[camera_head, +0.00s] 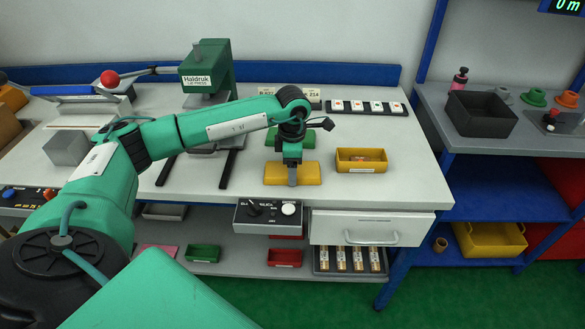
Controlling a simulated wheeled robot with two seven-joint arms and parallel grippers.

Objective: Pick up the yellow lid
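The yellow lid (308,174) is a flat piece near the front edge of the white worktop, left of an open yellow bin (362,167). My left gripper (292,175) reaches in from the left and points down at the middle of the lid. One grey finger shows in front of the lid; the other finger is hidden, so I cannot tell whether the gripper is open or shut on it. The lid appears to lie flat on the worktop. My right gripper is not in view.
A green press (207,72) stands at the back left. A control box (268,212) and a drawer (366,229) are at the bench front. A tray of white cards (368,107) lies behind the yellow bin. The worktop right of that bin is clear.

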